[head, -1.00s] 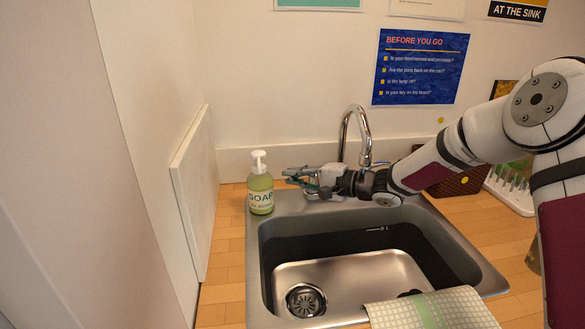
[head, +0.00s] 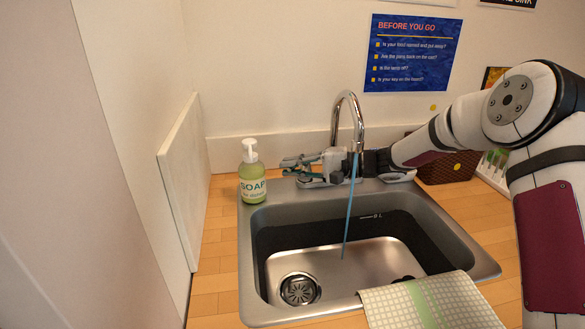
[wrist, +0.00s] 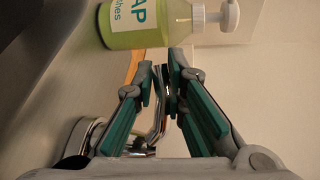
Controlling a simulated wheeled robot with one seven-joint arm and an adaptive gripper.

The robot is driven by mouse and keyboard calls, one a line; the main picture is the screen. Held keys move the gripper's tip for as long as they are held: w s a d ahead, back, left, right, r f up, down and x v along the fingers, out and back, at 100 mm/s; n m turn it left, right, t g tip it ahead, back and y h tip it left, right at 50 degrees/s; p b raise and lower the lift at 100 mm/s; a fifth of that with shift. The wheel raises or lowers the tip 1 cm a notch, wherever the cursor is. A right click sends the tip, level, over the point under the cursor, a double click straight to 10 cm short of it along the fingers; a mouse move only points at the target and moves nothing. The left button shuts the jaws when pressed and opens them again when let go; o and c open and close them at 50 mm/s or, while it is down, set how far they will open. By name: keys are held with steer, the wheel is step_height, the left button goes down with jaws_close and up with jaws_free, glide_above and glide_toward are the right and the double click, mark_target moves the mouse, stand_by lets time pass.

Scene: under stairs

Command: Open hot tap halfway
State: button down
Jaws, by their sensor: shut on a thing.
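The chrome tap (head: 345,100) stands behind the sink, its curved spout reaching over the basin. A thin blue stream of water (head: 349,210) runs from the spout into the sink. My gripper (head: 288,167) reaches leftward past the spout, low over the sink's back rim. In the wrist view my gripper (wrist: 163,80) has its green-padded fingers on either side of a slim chrome tap lever (wrist: 158,118), shut on it. A round chrome base (wrist: 84,134) shows at left. My gripper hides most of the lever in the head view.
A green soap bottle (head: 252,178) stands left of my fingertips; it also shows close beyond them in the wrist view (wrist: 140,22). The steel sink (head: 258,312) has a checked cloth (head: 425,303) over its front edge. A brown basket (head: 450,167) stands behind my arm.

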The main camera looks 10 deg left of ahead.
steer(key=shift+f, duration=0.1)
steer(key=c, duration=1.6)
jaws_free()
steer(key=s+d+r, duration=0.1)
steer(key=d+r, duration=0.1)
steer(key=d, duration=0.9)
steer(key=shift+s+d, duration=0.15)
steer(key=shift+d, duration=0.25)
